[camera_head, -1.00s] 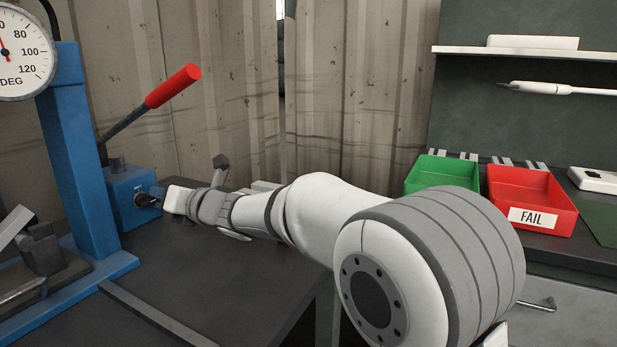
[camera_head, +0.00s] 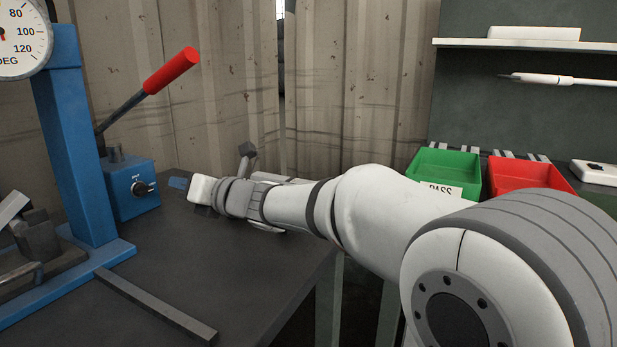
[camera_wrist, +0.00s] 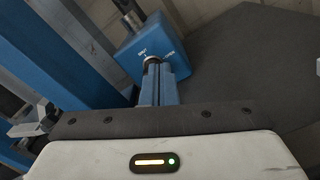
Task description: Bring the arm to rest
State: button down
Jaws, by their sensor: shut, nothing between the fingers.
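My arm reaches in from the lower right of the head view, low over the dark bench top. My gripper (camera_head: 176,183) is at its far end, pointing left at the small blue box (camera_head: 133,193) with a black knob (camera_head: 139,188). A gap shows between fingertips and knob in the head view. In the wrist view, my gripper's blue fingers (camera_wrist: 159,82) are shut together with nothing between them. They point at the blue box (camera_wrist: 145,42) there, and partly overlap its knob in the picture.
A blue press frame (camera_head: 75,150) with a dial gauge (camera_head: 18,38) stands at left, beside a red-handled lever (camera_head: 172,70). A metal bar (camera_head: 155,305) lies on the bench (camera_head: 235,270). Green (camera_head: 445,168) and red (camera_head: 530,172) bins stand behind my arm at right.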

jog(key=shift+w+d+r+m, duration=0.1)
jog(key=shift+d+r+m, duration=0.1)
jog(key=shift+r+m, duration=0.1)
jog(key=w+d+r+m+t+h+p, duration=0.3)
jog(key=d+r+m+t+h+p, duration=0.25)
jog(key=d+m+p, duration=0.4)
jog(key=s+d+r+m+g+h+p, duration=0.1)
jog(key=s+d+m+h+p, duration=0.1)
jog(key=d+m+h+p, duration=0.45)
jog(key=s+d+r+m+g+h+p, duration=0.1)
jog(key=s+d+r+m+h+p, duration=0.15)
jog(key=d+m, duration=0.75)
jog(key=s+d+m+g+p, duration=0.3)
jog(key=s+d+m+p, duration=0.1)
jog(key=s, duration=0.3)
jog(key=s+d+m+g+h+p, duration=0.1)
jog(key=s+d+m+g+p, duration=0.2)
jog(key=s+m+p, duration=0.3)
jog(key=s+d+m+g+p, duration=0.3)
jog(key=s+d+m+p, duration=0.2)
jog(key=s, duration=0.5)
jog(key=shift+d+m, duration=0.35)
jog(key=shift+m, duration=0.15)
jog(key=shift+s+h, duration=0.1)
jog(key=shift+h, duration=0.15)
